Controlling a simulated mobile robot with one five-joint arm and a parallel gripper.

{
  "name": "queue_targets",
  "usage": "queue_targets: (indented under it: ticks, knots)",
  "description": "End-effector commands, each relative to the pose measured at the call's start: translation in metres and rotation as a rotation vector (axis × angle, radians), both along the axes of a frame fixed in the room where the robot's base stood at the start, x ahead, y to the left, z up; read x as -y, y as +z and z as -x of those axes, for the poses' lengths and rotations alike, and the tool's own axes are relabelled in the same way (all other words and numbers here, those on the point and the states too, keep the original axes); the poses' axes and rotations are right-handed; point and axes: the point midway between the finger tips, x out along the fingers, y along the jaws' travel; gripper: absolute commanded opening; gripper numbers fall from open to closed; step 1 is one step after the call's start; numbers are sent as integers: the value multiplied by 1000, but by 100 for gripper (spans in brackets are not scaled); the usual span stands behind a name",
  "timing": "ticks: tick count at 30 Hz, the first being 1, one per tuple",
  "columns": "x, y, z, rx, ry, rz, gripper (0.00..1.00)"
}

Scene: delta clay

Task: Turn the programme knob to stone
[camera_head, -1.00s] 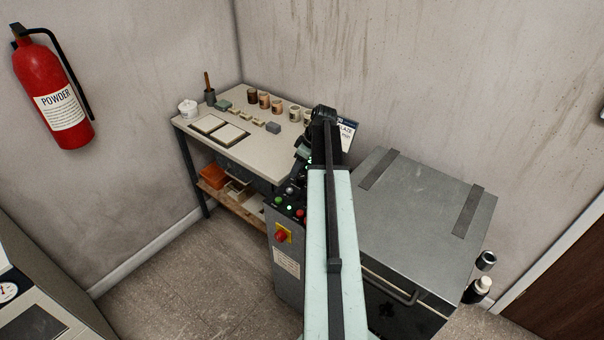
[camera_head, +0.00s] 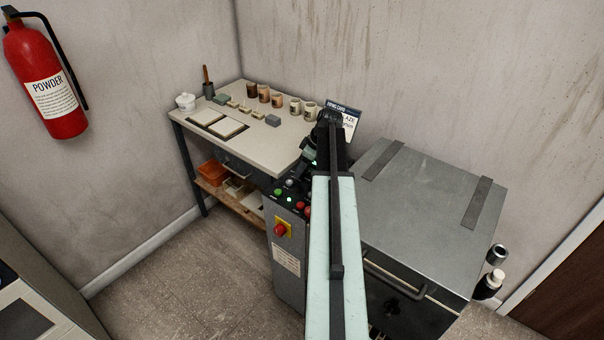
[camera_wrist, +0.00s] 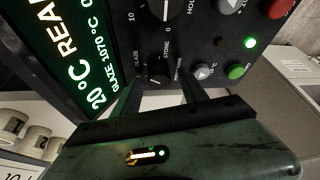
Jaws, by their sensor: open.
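The programme knob (camera_wrist: 158,74) is a small black knob on the dark control panel (camera_wrist: 208,48) in the wrist view, with small labels around it, including GLAZE and STONE. My gripper (camera_wrist: 158,84) is open, one finger on each side of the knob in the picture. I cannot tell whether either finger touches it. The lit display (camera_wrist: 75,55) shows 20°C and GLAZE 1070°C. In the head view my arm hides the knob, and my gripper (camera_head: 314,160) is at the panel's upper end.
A hold knob (camera_wrist: 162,8), a green button (camera_wrist: 236,71) and a red button (camera_wrist: 278,8) are near the knob. The kiln (camera_head: 430,200) stands right of the panel. A worktable (camera_head: 255,155) with cups and tiles is behind left. An emergency stop (camera_head: 281,230) is on the panel's front.

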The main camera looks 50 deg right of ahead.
Motion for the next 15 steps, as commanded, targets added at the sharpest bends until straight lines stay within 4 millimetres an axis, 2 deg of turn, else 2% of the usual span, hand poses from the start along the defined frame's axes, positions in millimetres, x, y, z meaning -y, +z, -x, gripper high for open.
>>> queue_targets:
  ticks: [4,9,10,12,15]
  knots:
    - [0,2,0,0,0,0,50]
    - [0,2,1,0,-1,0,3]
    - [0,2,1,0,-1,0,0]
    - [-6,2,2,0,-1,-1,0]
    - [-2,2,2,-1,-4,-4,0]
